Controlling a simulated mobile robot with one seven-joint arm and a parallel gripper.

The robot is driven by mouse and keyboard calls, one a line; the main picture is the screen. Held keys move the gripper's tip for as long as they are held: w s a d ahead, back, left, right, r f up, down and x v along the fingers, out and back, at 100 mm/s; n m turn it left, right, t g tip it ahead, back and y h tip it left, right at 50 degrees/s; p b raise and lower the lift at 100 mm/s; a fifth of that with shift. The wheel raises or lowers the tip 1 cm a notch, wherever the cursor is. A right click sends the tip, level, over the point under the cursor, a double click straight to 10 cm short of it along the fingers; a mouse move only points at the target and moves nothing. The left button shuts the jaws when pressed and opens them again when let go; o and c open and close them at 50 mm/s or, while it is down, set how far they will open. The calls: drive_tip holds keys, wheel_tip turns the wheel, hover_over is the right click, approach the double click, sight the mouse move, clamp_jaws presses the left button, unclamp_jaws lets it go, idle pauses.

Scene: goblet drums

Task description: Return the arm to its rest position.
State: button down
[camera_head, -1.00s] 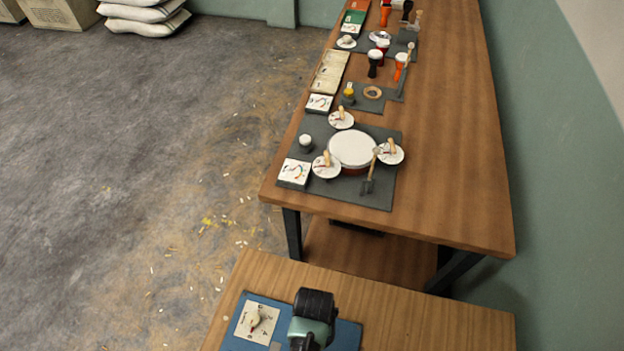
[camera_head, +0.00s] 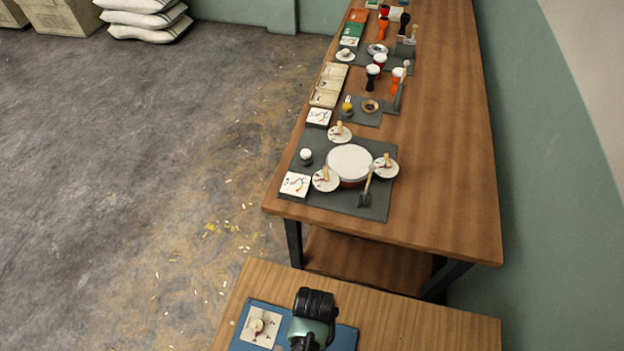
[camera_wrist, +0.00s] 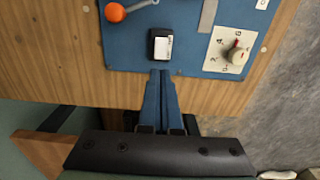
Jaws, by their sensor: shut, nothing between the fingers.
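My gripper (camera_wrist: 160,75) shows in the wrist view with its two blue fingers together and nothing between them. The fingertips overlap the edge of a blue panel (camera_wrist: 190,60), just below a black-and-white switch (camera_wrist: 162,45). I cannot tell whether they touch the panel. In the head view my arm (camera_head: 313,318), black and green, stands over the same panel (camera_head: 248,341) at the bottom. It covers part of the panel, and the fingers are hidden there.
The panel also carries an orange-ball lever (camera_wrist: 115,12) and a dial (camera_wrist: 236,55). It lies on a near wooden table (camera_head: 420,325). Beyond, a long wooden table (camera_head: 440,150) holds a round drum (camera_head: 350,163), small plates and goblet drums. Open floor (camera_head: 130,200) lies left.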

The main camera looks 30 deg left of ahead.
drive_tip(key=shift+w, duration=0.1)
idle(0.4)
